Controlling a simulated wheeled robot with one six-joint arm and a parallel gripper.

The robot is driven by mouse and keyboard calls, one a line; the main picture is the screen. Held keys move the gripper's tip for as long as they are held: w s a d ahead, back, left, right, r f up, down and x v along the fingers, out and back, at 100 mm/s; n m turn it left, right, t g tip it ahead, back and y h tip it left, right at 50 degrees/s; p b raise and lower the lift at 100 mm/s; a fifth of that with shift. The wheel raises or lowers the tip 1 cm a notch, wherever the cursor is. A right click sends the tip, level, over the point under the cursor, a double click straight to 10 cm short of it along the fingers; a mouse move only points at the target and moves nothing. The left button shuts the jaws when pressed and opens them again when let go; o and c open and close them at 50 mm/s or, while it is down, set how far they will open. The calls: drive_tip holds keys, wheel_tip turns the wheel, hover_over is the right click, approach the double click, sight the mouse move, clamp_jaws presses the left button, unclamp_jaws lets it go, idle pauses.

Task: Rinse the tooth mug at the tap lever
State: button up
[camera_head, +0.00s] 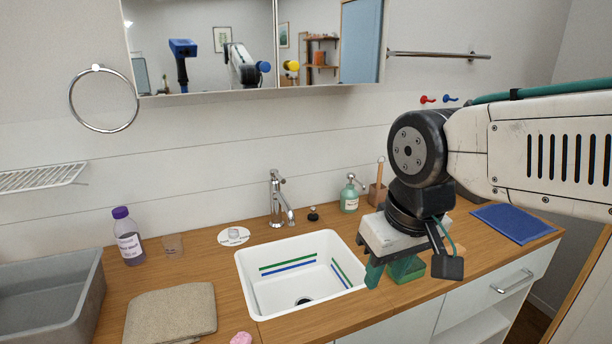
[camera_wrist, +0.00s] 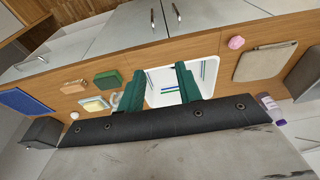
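The chrome tap (camera_head: 276,200) stands behind the white sink (camera_head: 246,268), with a short lever-like part (camera_head: 290,215) at its right. A small clear tumbler (camera_head: 173,244) stands on the counter left of the sink. In the wrist view a pale rounded thing (camera_wrist: 115,98) shows beside one finger, partly hidden. I cannot tell which of these is the tooth mug. My gripper (camera_head: 388,275) hangs right of the sink. In the wrist view its green fingers (camera_wrist: 160,80) are apart, with only the sink visible between them.
A purple-capped bottle (camera_head: 130,240), grey bin (camera_head: 50,290) and folded towel (camera_head: 170,312) lie left. A green soap bottle (camera_head: 349,197) stands behind my gripper. A green block (camera_wrist: 107,80) and blue cloth (camera_head: 513,224) lie right of the sink.

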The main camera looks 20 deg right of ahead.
drive_tip(key=w+a+f+m+t, duration=0.2)
drive_tip(key=w+t, duration=0.5)
drive_tip(key=w, duration=1.7)
drive_tip(key=t, duration=0.8)
approach(284, 183)
drive_tip(key=w, duration=0.3)
drive_tip(key=shift+m+t, duration=0.3)
drive_tip(key=shift+w+f, duration=0.15)
drive_tip(key=shift+w, duration=1.85)
drive_tip(key=shift+w+f, duration=0.1)
drive_tip(key=shift+w, duration=1.95)
clamp_jaws()
